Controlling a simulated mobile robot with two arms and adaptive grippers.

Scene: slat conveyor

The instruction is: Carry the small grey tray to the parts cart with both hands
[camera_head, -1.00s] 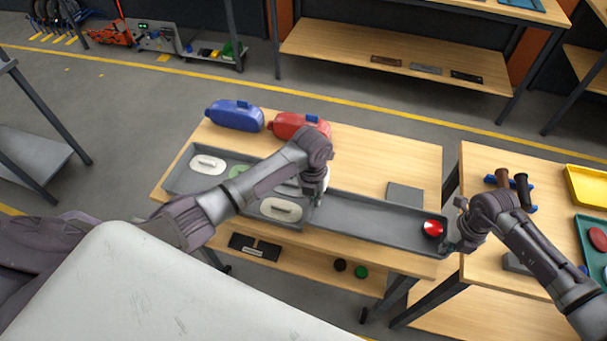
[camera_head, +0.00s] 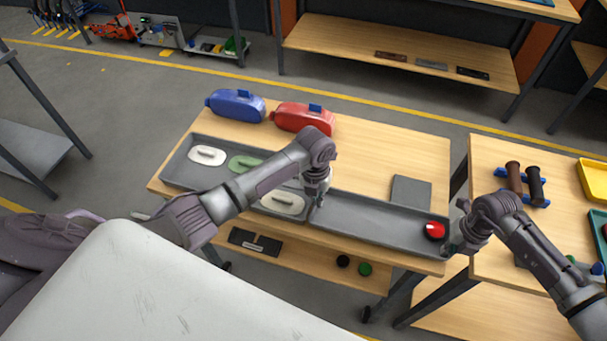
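The small grey tray (camera_head: 365,222) is long and shallow, with a red round part (camera_head: 435,231) near its right end. It is at the wooden table's front right. My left gripper (camera_head: 317,200) is at the tray's left end and appears shut on its rim. My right gripper (camera_head: 450,247) is at the right end and appears shut on that rim. The fingertips are small and partly hidden. The parts cart (camera_head: 496,240) is probably the wooden-topped one right of the table, across a narrow gap.
A larger grey tray (camera_head: 180,181) with white and green parts lies left of the small one. A blue bottle (camera_head: 236,105), a red bottle (camera_head: 303,118) and a grey plate (camera_head: 411,192) are on the table. The cart holds dark-handled items (camera_head: 524,184) and a yellow bin (camera_head: 594,181).

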